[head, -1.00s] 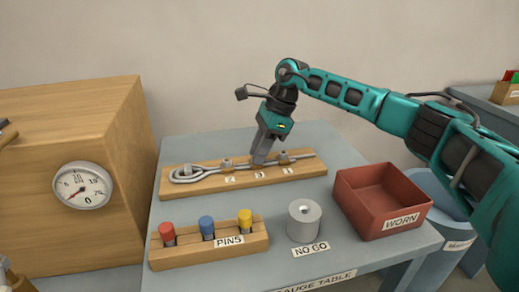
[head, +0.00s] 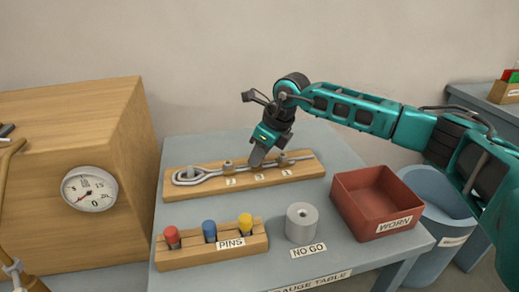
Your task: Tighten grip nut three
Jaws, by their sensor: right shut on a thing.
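A wooden board (head: 180,191) lies at the back of the gauge table and holds a rope loop (head: 192,175) with its eye at the left end. Two grips show on the rope, a left one (head: 228,165) and a right one (head: 282,159). Small number tags sit along the board's front, too small to read surely. My right gripper (head: 256,161) points down between these two grips, above the middle tag (head: 259,178). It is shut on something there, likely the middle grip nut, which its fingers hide. My left gripper is out of view.
A pin rack (head: 210,253) with red, blue and yellow pins stands in front. Beside it are the grey NO GO cylinder (head: 302,225) and the red WORN bin (head: 375,204). A wooden box with a dial (head: 89,190) is at the left.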

